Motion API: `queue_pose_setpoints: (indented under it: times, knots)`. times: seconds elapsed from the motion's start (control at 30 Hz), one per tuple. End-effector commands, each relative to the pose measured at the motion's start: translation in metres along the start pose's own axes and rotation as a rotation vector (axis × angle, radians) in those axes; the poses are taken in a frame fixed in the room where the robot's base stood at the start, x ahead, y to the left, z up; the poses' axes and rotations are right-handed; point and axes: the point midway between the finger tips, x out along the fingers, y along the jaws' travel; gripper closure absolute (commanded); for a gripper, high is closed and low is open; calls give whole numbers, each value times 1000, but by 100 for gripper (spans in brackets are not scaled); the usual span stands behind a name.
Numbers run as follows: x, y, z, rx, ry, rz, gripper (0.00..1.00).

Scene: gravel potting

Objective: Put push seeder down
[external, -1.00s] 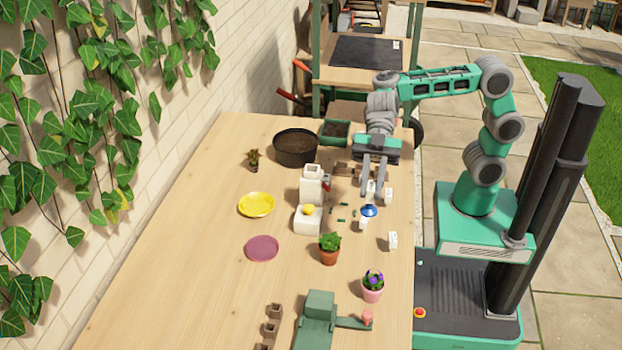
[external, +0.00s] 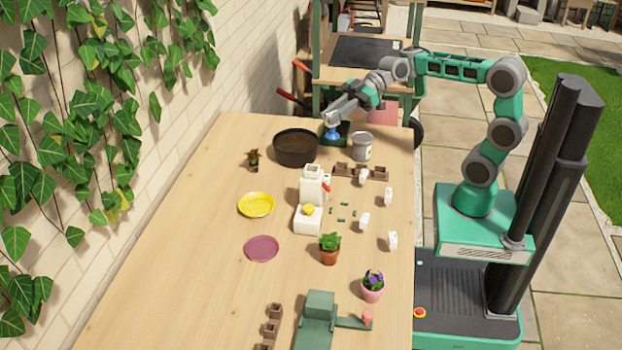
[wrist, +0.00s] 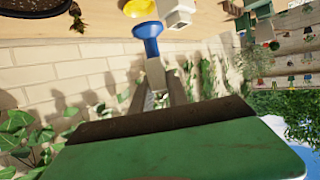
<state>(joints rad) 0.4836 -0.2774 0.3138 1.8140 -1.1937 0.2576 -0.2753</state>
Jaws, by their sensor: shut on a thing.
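The push seeder, with a blue flared head, is in my gripper (external: 338,114). In the external view its blue part (external: 331,132) hangs below the fingers, in front of the green tray and just right of the dark round pot. In the wrist view the blue head (wrist: 147,32) points away from the fingers, and a pale body runs back between them. My gripper in the wrist view (wrist: 160,98) is shut on that pale body. I cannot tell whether the seeder touches the tray or is above it.
A dark soil pot (external: 296,161) stands left of the seeder, a grey-white can (external: 361,152) to its right. The green tray (external: 347,127) is partly hidden. A white dispenser (external: 311,188), small brown pots (external: 342,169) and white labels stand nearer. The table's left side is mostly clear.

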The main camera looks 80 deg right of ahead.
Motion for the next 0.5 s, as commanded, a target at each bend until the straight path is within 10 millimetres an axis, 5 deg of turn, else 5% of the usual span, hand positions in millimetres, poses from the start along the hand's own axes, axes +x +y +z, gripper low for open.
queue_pose_setpoints:
  times: [0.37,0.5]
  knots:
    - [17,5,47,4,0,7,100]
    - [43,20,53,5,-2,4,100]
